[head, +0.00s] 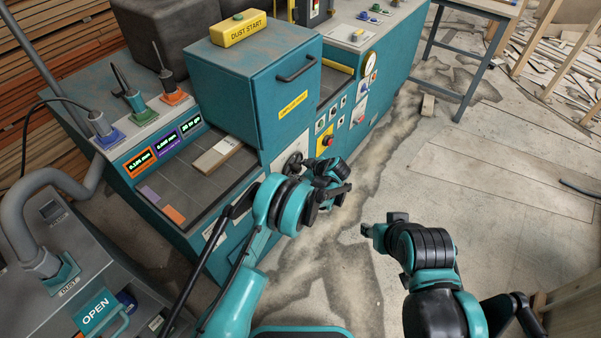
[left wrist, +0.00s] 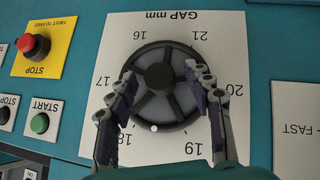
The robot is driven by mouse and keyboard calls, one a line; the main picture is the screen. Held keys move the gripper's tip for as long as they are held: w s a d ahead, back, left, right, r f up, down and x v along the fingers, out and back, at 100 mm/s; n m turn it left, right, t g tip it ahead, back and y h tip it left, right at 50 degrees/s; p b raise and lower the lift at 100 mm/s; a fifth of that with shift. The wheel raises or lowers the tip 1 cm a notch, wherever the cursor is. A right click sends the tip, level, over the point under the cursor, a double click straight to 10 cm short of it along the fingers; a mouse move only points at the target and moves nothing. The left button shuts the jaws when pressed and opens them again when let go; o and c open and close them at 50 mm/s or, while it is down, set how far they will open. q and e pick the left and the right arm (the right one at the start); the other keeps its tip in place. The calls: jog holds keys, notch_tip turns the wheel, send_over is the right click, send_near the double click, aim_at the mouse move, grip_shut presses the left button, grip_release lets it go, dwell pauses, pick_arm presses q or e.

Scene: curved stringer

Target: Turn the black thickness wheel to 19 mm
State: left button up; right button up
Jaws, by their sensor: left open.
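The black thickness wheel (left wrist: 159,104) is a spoked dial on a white "GAP mm" plate (left wrist: 235,35), shown upside down in the left wrist view. A white dot on its lower rim lies between the 18 and 19 marks. My left gripper (left wrist: 165,95) is open, with one finger at each side of the wheel; whether they touch the rim I cannot tell. In the head view my left gripper (head: 335,183) is at the machine's front, near the wheel. My right gripper (head: 383,230) is over the floor, away from the panel; its fingers are unclear.
A red stop button (left wrist: 32,46) and a green start button (left wrist: 40,123) sit left of the wheel in the wrist view. Open floor (head: 480,180) lies to the right.

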pick_arm(q)
jog(key=c, duration=1.2)
jog(key=shift+o, duration=0.2)
jog(key=shift+s+a+f+n+t+h, duration=0.1)
jog(key=shift+n+t+h, duration=0.55)
jog(key=shift+t, duration=0.45)
jog(key=shift+s+a+f+n+t+h, duration=0.1)
jog(key=shift+n+t+h, duration=0.35)
jog(key=shift+n+t, duration=0.5)
jog(key=shift+t, duration=0.25)
jog(key=o, duration=1.2)
jog(key=shift+c, duration=0.2)
